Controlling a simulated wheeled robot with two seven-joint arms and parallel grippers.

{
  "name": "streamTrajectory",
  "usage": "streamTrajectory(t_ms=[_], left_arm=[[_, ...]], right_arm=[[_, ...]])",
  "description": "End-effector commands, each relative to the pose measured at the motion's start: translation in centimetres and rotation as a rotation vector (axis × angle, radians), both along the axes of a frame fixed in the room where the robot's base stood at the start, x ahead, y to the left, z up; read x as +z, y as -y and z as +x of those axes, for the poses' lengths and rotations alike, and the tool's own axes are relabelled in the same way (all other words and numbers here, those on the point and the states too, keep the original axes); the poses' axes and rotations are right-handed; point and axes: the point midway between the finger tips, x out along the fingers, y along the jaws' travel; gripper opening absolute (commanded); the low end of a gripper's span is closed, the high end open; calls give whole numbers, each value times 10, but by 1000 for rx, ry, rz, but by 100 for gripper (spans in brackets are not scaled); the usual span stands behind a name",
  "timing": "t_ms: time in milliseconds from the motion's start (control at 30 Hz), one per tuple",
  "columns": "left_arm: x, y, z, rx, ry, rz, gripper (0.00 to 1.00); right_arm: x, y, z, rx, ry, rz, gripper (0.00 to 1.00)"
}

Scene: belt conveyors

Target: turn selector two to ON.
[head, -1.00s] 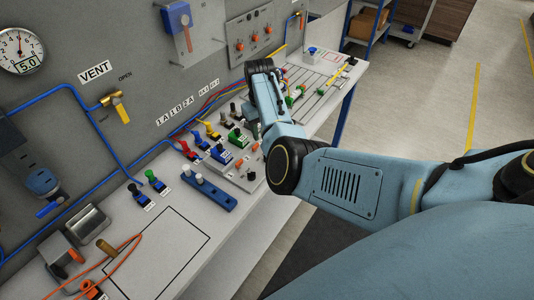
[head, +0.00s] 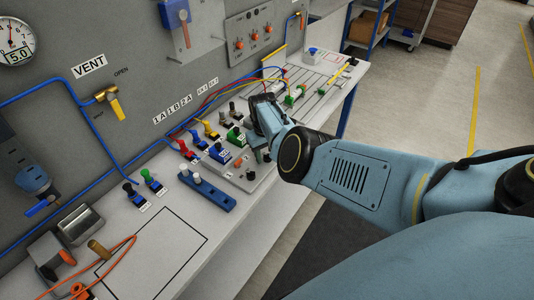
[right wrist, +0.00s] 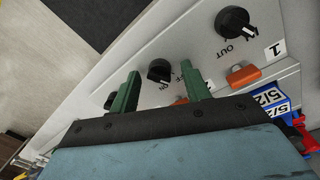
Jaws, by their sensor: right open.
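A light grey selector box (head: 256,182) sits at the bench's front edge, partly hidden by my right arm. In the right wrist view its sloping panel (right wrist: 190,40) carries black rotary knobs. The neighbouring knob, selector two (right wrist: 159,70), shows between my right gripper's green fingers (right wrist: 160,70). The fingers are open and apart from it; its lettering is partly hidden. A third knob (right wrist: 110,100) is mostly behind a finger. In the head view my right gripper (head: 264,157) is over the box. My left gripper is out of view.
Orange blocks (right wrist: 247,76) sit along the panel below the knobs. A blue strip with white pegs (head: 208,190) lies nearer.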

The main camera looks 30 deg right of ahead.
Motion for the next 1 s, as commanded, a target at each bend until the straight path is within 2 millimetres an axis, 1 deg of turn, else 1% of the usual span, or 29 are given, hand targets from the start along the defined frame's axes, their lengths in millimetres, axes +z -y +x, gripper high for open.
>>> streamTrajectory(t_ms=[33,367,667,867,1000], left_arm=[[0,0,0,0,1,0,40],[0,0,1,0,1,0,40],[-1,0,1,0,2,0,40],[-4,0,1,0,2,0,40],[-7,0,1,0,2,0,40]], right_arm=[[0,0,0,0,0,0,47],[0,0,0,0,-1,0,4],[-1,0,0,-34,-1,0,4],[-1,-1,0,-138,-2,0,4],[-2,-1,0,-252,-2,0,4]])
